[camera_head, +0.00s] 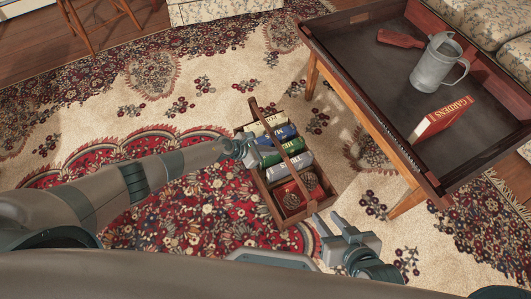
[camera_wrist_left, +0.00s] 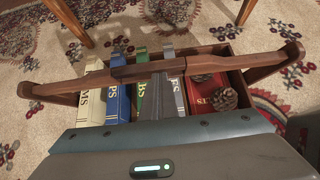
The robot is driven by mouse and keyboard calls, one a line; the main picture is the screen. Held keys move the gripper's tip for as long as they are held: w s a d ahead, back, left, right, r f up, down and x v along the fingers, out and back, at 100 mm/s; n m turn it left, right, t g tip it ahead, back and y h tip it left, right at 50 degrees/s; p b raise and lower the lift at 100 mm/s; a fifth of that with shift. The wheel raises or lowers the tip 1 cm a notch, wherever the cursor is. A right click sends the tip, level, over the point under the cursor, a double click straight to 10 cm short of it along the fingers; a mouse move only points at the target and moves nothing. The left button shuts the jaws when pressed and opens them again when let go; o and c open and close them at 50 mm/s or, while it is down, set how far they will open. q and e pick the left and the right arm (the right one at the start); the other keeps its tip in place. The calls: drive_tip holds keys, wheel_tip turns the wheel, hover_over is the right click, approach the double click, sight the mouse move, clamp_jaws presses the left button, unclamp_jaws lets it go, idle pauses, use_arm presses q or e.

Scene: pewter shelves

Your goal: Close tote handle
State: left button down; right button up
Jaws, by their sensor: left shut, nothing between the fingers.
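The wooden tote (camera_head: 262,194) stands on the rug, filled with several books and pine cones. Its brown handle (camera_head: 283,147) spans lengthwise above the books; in the left wrist view the handle (camera_wrist_left: 215,66) crosses the whole picture. The handle is raised over the contents; its exact tilt is hard to tell. My left gripper (camera_head: 251,152) is at the tote's left side, beside the handle. Its shut, empty fingers (camera_wrist_left: 158,92) reach up to the handle's middle; contact is unclear. My right gripper (camera_head: 328,224) is open and empty, just right of the tote's near end.
A wooden table (camera_head: 366,88) with a dark top stands at the right, holding a metal pitcher (camera_head: 438,64), a red book (camera_head: 441,119) and a reddish-brown object (camera_head: 400,39). A floral sofa (camera_head: 490,20) is behind it. The rug (camera_head: 110,110) left of the tote is clear.

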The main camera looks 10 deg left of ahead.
sight(282, 147)
use_arm(q)
drive_tip(key=w+d, duration=0.1)
drive_tip(key=w+d+r, duration=0.1)
drive_tip(key=shift+d, duration=0.4)
drive_tip(key=shift+w+d+r, duration=0.2)
drive_tip(key=shift+d+r, duration=0.05)
drive_tip(key=shift+d, duration=0.15)
drive_tip(key=shift+w+d, duration=0.1)
drive_tip(key=shift+d, duration=0.15)
use_arm(e)
drive_tip(key=shift+s+d+f, duration=0.1)
drive_tip(key=shift+s+f, duration=0.15)
drive_tip(key=shift+s, duration=0.1)
